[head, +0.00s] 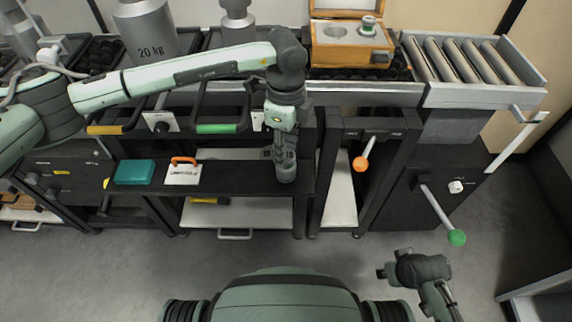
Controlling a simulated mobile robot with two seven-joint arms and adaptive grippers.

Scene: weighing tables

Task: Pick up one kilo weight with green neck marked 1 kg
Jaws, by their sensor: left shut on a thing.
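A small silver weight with a green neck (369,27) stands in the right part of an open wooden box (350,45) at the top. Its marking is too small to read. My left gripper (285,160) points down over the dark shelf in the middle, well below and left of the box. It is shut on a grey, rounded thing (286,175), mostly hidden by the fingers, so I cannot tell its neck or marking. My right gripper (390,270) is low at the right, over the floor and away from the tables; its finger opening is unclear.
A large 20 kg weight (147,28) and another silver weight (237,22) stand at the back left. A roller conveyor (470,60) is at the right. A teal box (134,172) and a white block with an orange handle (183,173) lie on the dark shelf. Levers stick out at the right.

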